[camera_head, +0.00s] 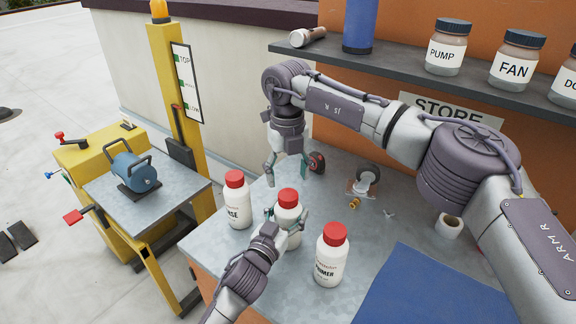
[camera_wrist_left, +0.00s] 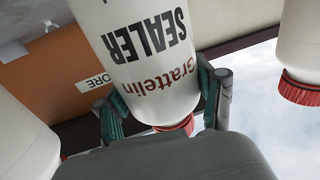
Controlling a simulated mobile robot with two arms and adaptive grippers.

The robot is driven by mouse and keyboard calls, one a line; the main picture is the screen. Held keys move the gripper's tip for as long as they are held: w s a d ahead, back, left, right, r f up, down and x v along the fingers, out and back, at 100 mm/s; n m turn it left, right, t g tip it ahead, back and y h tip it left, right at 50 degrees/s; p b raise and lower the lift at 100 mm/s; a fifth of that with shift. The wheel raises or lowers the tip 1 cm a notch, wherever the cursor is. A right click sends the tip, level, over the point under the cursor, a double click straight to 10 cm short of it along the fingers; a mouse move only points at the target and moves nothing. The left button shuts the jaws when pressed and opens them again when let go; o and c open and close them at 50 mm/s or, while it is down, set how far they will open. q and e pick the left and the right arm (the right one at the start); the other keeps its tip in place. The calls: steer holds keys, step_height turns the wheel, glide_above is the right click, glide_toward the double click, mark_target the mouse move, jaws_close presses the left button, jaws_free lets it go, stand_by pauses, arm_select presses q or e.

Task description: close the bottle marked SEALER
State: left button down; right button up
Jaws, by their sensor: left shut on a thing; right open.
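The SEALER bottle is the middle one of three white bottles on the grey metal bench top; its label shows upside down in the left wrist view (camera_wrist_left: 145,45). In the head view the bottle (camera_head: 286,212) stands upright with a red cap (camera_head: 288,195) on top; I cannot tell whether the cap is tight. My left gripper (camera_head: 283,228) is shut around the bottle's body, its pads on both sides in the left wrist view (camera_wrist_left: 160,105). My right gripper (camera_head: 287,178) is open and empty, pointing down behind the bottle, apart from it.
A red-capped bottle ending in NSE (camera_head: 237,208) stands close on the left; the PRIMER bottle (camera_head: 329,264) stands on the right. Behind are a caster (camera_head: 366,180), small brass parts and a white roll (camera_head: 449,225). A blue mat (camera_head: 430,290) lies front right. A shelf (camera_head: 400,68) with jars hangs above.

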mark_target(288, 194)
steer(key=n, duration=0.3)
steer(key=r+n, duration=0.1)
steer(key=n, duration=0.2)
steer(key=shift+r, duration=0.2)
steer(key=n, duration=0.2)
steer(key=r+n, duration=0.1)
steer(key=n, duration=0.2)
steer(key=shift+n, duration=0.3)
steer(key=shift+f, duration=4)
steer(key=c, duration=1.2)
steer(key=o, duration=1.4)
steer(key=shift+c, duration=0.2)
